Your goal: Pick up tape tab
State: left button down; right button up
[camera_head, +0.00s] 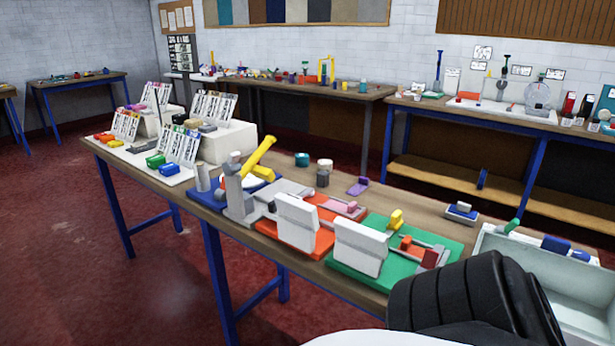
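I cannot tell which of the small pieces is the tape tab. Candidates on the wooden table (420,207) are a purple piece (358,186) at the back middle and a yellow piece (396,219) at the green board (455,243). A blue and white block (461,211) sits further right. An orange board (265,227) and a blue board (203,197) lie left of the green one. A grey press with a yellow lever (259,156) stands at the blue board. Neither gripper shows; a black ribbed part of mine fills the lower right.
White upright panels (297,222) stand at the front of the orange and green boards. A white bin (582,308) with green and blue pieces on its rim is at the right. White racks of cards (228,142) fill the table's left end. A bench (480,113) stands behind.

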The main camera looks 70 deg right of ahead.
aim_at(363, 183)
jog(key=z, duration=0.7)
jog(key=i, duration=1.3)
jog(key=z, duration=1.25)
